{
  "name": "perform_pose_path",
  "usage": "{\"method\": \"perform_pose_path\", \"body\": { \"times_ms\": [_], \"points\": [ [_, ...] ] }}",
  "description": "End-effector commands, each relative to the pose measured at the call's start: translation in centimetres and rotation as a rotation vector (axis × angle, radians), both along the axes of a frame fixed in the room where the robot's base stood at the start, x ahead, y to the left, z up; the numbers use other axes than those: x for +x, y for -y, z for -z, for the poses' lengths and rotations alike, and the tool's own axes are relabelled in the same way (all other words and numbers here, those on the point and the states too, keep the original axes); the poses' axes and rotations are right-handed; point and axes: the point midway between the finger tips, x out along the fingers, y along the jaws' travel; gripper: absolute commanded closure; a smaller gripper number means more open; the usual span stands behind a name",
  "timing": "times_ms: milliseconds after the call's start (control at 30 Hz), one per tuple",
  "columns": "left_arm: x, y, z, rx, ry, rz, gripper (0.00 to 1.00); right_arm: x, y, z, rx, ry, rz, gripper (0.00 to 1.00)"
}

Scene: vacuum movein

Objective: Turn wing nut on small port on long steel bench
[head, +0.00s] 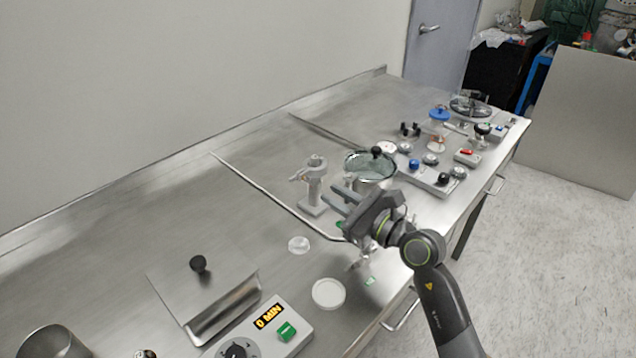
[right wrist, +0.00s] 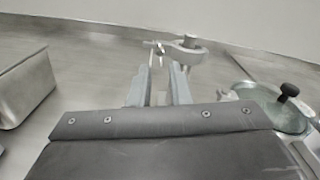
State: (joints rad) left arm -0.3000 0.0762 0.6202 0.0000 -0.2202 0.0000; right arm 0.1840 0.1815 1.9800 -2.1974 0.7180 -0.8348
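The small port (head: 314,183) is a grey upright fitting with a round cap on the long steel bench (head: 130,215). A small wing nut (head: 297,177) sticks out from its left side. In the right wrist view the port's clamp (right wrist: 188,48) is ahead of the fingers, with the wing nut (right wrist: 157,48) at its left end. My right gripper (head: 332,205) is open, its fingers pointing at the port. In the wrist view the gap between the fingers (right wrist: 159,72) is empty and lines up roughly below the wing nut; contact cannot be told. My left gripper is out of view.
A glass-lidded pot (head: 368,168) with a black knob stands close right of the port; its lid (right wrist: 278,112) also shows in the wrist view. A bent metal rod (head: 262,190) lies left of it. A timer box (head: 265,325) and metal cover (head: 205,285) are nearer.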

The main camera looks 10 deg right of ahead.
Motion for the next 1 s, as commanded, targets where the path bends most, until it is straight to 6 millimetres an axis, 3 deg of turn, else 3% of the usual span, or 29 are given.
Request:
{"method": "perform_pose_path", "body": {
  "times_ms": [100,333,700,867,1000],
  "points": [
    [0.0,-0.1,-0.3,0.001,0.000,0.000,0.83,2.0,-1.4,-0.2,0.003,0.000,-0.001,0.82],
    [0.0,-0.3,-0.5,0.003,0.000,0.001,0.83,4.2,-2.7,0.0,0.001,-0.001,0.000,0.82],
    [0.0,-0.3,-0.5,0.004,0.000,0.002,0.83,4.6,-3.0,0.0,-0.001,-0.001,0.000,0.82],
    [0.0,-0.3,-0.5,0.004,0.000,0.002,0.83,4.6,-3.0,0.0,0.000,-0.001,0.000,1.00],
    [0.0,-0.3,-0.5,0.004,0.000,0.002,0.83,4.6,-3.0,0.0,0.000,-0.001,0.000,1.00]
  ]
}}
